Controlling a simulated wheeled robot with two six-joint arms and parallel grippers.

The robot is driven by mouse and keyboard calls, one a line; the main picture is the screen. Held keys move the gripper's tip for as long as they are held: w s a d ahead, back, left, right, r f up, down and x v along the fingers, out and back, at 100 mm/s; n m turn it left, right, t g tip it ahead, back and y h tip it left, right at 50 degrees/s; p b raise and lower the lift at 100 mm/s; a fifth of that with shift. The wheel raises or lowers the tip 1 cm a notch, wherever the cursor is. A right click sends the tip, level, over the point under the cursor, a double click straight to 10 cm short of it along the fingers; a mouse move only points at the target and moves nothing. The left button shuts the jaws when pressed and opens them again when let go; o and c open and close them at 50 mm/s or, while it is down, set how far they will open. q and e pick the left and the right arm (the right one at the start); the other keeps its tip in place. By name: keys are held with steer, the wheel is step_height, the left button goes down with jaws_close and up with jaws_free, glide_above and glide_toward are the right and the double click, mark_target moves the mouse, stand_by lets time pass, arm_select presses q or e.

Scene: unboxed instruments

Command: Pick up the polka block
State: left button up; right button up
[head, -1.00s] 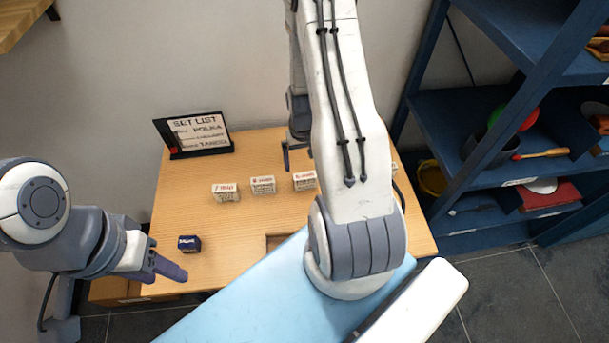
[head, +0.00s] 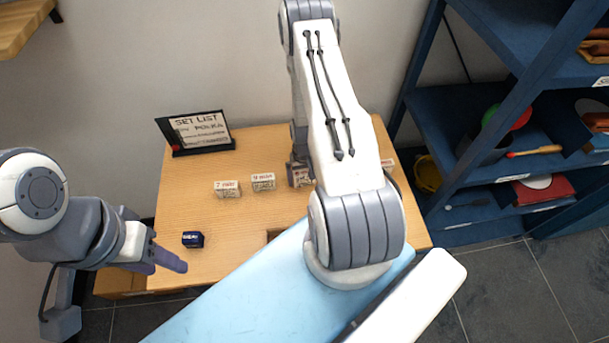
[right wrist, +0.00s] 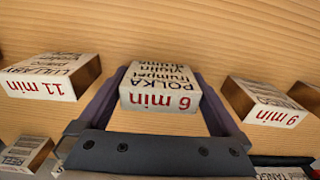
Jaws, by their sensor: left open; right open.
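The polka block (right wrist: 160,95) is a pale block with wooden sides, marked "POLKA" and "6 min", in the right wrist view. My right gripper (right wrist: 160,108) is open with one finger on each side of it; I cannot tell whether they touch it. In the head view the polka block (head: 299,176) is partly hidden by my right arm and gripper. My left gripper (head: 168,263) is open and empty near the table's front left edge.
An "11 min" block (right wrist: 45,82) and a "9 min" block (right wrist: 268,105) flank the polka block. A "7 min" block (head: 228,189), a dark blue block (head: 192,239) and a set list sign (head: 200,133) stand on the table (head: 330,137). A blue shelf (head: 440,105) is at right.

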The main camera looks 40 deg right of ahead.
steer(key=shift+f, duration=0.15)
steer(key=c, duration=1)
steer(key=shift+c, duration=0.2)
